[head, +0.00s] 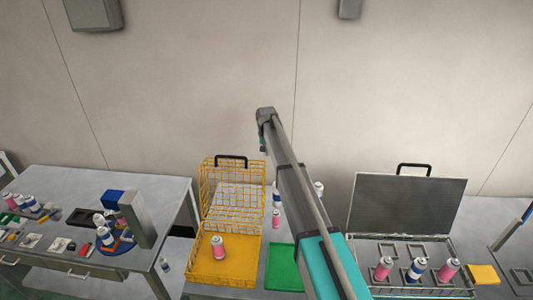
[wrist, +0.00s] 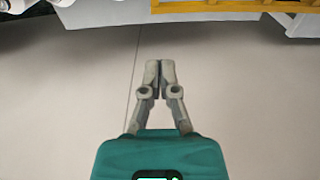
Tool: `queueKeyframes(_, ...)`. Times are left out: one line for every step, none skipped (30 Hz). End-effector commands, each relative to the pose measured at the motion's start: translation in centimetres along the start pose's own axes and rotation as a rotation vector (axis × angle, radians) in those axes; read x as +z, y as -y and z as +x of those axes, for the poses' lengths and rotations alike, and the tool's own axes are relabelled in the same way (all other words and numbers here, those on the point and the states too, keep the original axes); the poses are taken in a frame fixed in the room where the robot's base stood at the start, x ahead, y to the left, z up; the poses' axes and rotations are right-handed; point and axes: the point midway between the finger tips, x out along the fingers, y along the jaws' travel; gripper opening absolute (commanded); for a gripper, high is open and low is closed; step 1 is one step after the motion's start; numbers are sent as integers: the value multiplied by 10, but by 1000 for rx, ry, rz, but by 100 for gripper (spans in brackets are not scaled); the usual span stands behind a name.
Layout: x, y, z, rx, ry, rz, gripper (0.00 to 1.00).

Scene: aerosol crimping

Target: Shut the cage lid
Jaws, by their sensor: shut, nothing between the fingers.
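The yellow wire cage (head: 226,262) stands on the middle table with its lid (head: 232,190) raised open against the back. A black handle (head: 231,158) sits at the lid's top edge. One pink can (head: 218,248) stands inside the cage. My gripper shows in the wrist view (wrist: 159,68) with its fingertips together and nothing between them. In the head view my arm reaches up past the right of the raised lid; the fingers are hard to make out there. A yellow strip (wrist: 225,6) at the top of the wrist view looks like part of the cage.
A green tray (head: 281,268) lies right of the cage, with a few cans behind it, partly hidden by my arm. Further right, a grey-lidded wire basket (head: 408,205) stands open with three cans. A left table (head: 75,185) holds cans and parts.

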Motion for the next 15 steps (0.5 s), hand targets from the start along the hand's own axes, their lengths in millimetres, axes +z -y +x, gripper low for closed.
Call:
queueKeyframes(0,0,7,0,0,0,0)
queueKeyframes(0,0,9,0,0,0,0)
queueKeyframes(0,0,12,0,0,0,0)
queueKeyframes(0,0,13,0,0,0,0)
queueKeyframes(1,0,14,0,0,0,0)
queueKeyframes(10,-1,6,0,0,0,0)
queueKeyframes(13,-1,5,0,0,0,0)
queueKeyframes(16,-1,4,0,0,0,0)
queueKeyframes(20,-1,2,0,0,0,0)
queueKeyframes(23,-1,1,0,0,0,0)
queueKeyframes(26,-1,0,0,0,0,0)
queueKeyframes(29,-1,-1,0,0,0,0)
queueKeyframes(31,-1,-2,0,0,0,0)
queueKeyframes(33,-1,-2,0,0,0,0)
queueKeyframes(34,-1,-2,0,0,0,0)
